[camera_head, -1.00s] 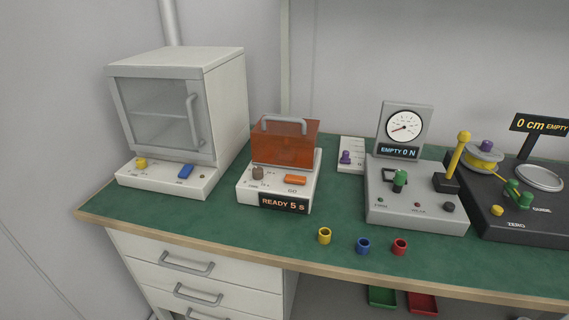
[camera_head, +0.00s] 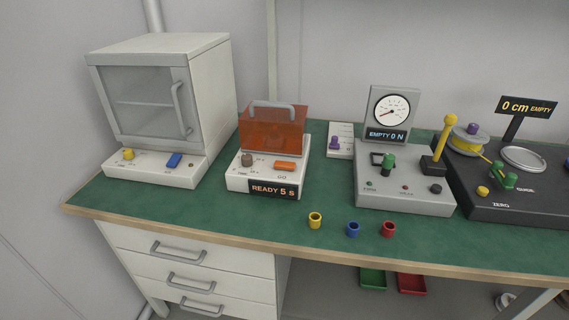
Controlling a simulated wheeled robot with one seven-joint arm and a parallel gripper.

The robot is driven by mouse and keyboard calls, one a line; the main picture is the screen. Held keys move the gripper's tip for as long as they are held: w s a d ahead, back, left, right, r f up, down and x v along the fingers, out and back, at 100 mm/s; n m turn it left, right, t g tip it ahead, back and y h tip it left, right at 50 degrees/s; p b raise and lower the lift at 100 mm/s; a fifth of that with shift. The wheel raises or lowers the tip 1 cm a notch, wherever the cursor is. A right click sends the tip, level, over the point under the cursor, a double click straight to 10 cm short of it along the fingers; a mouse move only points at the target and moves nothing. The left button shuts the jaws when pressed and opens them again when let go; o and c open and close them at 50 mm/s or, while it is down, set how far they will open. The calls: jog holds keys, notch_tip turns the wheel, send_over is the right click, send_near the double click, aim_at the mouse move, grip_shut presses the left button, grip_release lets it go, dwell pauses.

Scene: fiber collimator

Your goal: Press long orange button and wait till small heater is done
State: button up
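The small heater (camera_head: 238,180) is a white box on the green bench, with an orange see-through cover (camera_head: 272,130) and a grey handle on top. The cover sits closed over the box. The long orange button (camera_head: 285,166) is on its front panel, above the word GO. A brown-grey knob (camera_head: 247,160) is left of the button. The black display (camera_head: 273,190) reads READY 5 S. My gripper is in no view, and nothing touches the heater.
A larger white cabinet (camera_head: 212,95) with a blue button (camera_head: 173,160) stands left of the heater. A grey gauge device (camera_head: 400,195) reading EMPTY 0 N and a black spool device (camera_head: 530,207) stand right. Yellow (camera_head: 315,221), blue (camera_head: 352,230) and red (camera_head: 388,230) small cups stand near the front edge.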

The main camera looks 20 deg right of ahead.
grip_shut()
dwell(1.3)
